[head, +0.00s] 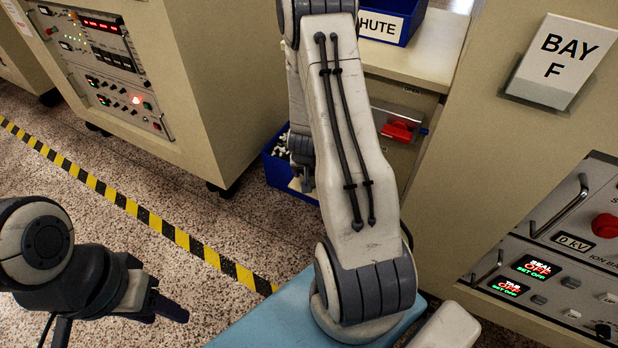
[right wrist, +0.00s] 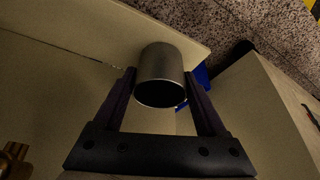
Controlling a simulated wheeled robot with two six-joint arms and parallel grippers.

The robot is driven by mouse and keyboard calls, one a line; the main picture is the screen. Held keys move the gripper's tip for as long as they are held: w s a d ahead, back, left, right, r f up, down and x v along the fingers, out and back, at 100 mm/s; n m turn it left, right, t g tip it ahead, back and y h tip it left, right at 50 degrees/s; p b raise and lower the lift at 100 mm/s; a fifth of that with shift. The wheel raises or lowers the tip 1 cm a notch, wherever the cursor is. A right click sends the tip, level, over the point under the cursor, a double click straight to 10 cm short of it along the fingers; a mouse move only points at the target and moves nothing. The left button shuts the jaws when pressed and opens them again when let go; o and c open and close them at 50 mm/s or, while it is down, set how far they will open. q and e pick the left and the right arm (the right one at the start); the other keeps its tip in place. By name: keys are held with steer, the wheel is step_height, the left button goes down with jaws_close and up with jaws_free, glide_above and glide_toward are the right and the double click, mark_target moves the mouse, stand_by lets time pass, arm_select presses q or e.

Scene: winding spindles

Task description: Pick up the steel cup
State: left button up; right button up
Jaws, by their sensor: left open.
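The steel cup (right wrist: 161,68) is a plain grey metal cylinder in the right wrist view. Its dark open mouth faces the camera. My right gripper (right wrist: 160,78) has one dark finger on each side of the cup, with the fingertips against its wall. No surface shows directly under the cup. In the head view the cup is not visible, and my arm in the middle hides most of that area. My left gripper (head: 172,310) is at the lower left of the head view, open and empty over the floor.
A blue bin (head: 283,178) with small pale pieces stands on the floor behind my arm. Another blue bin (head: 398,12) labelled "HUTE" sits on a cream counter (head: 425,62). Cream cabinets with control panels (head: 112,72) stand left and right. Striped tape (head: 130,207) crosses the open speckled floor.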

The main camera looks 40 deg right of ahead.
steer(key=c, duration=0.9)
steer(key=shift+r, duration=0.1)
